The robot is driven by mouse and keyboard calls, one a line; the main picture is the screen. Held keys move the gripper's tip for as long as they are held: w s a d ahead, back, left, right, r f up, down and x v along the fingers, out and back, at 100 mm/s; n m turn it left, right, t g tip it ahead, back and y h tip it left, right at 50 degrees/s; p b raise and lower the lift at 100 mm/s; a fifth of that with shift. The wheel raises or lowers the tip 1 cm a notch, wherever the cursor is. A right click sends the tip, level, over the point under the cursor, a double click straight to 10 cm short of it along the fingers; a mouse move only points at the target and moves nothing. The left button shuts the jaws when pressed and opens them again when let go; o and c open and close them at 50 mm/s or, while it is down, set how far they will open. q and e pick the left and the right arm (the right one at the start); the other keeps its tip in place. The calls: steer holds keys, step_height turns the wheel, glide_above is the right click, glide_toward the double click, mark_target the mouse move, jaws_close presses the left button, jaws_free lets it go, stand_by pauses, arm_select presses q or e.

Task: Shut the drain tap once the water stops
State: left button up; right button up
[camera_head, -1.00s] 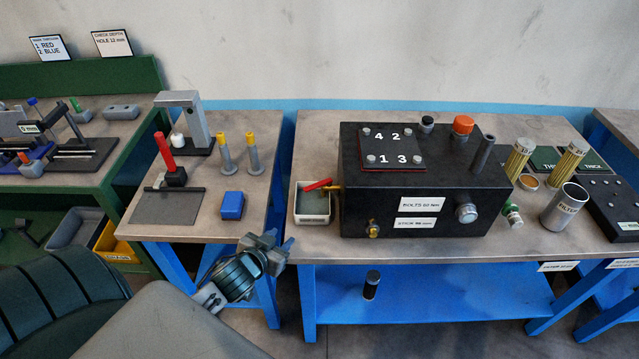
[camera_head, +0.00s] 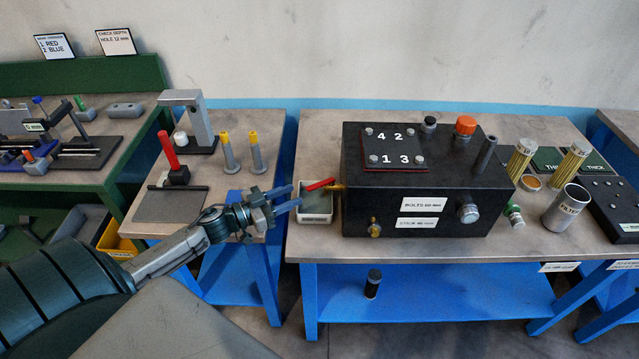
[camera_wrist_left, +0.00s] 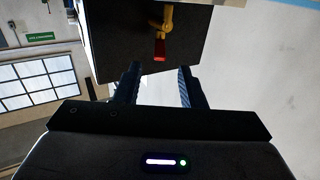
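The drain tap's red handle (camera_head: 320,184) sticks out left from the lower left side of the black tank (camera_head: 400,215), over a small white tray (camera_head: 316,218). In the left wrist view the red handle (camera_wrist_left: 160,50) hangs from the brass tap body (camera_wrist_left: 167,18). No falling stream of water can be made out; the tray's inside looks dark. My left gripper (camera_head: 291,197) is just left of the tray, its fingers pointing at the handle. In the left wrist view my left gripper (camera_wrist_left: 158,80) is open and empty, apart from the handle. My right gripper is out of view.
A lower brass fitting (camera_head: 375,228) is on the tank's front. A gap separates the two benches.

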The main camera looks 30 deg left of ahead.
mark_target(307, 189)
arm_select(q)
steer(key=p+x, duration=0.3)
steer(key=x, duration=0.5)
steer(key=shift+w+d+r, duration=0.1)
steer(key=shift+w, duration=0.2)
steer(key=shift+w+d, duration=0.25)
steer(key=shift+w, duration=0.15)
jaws_close()
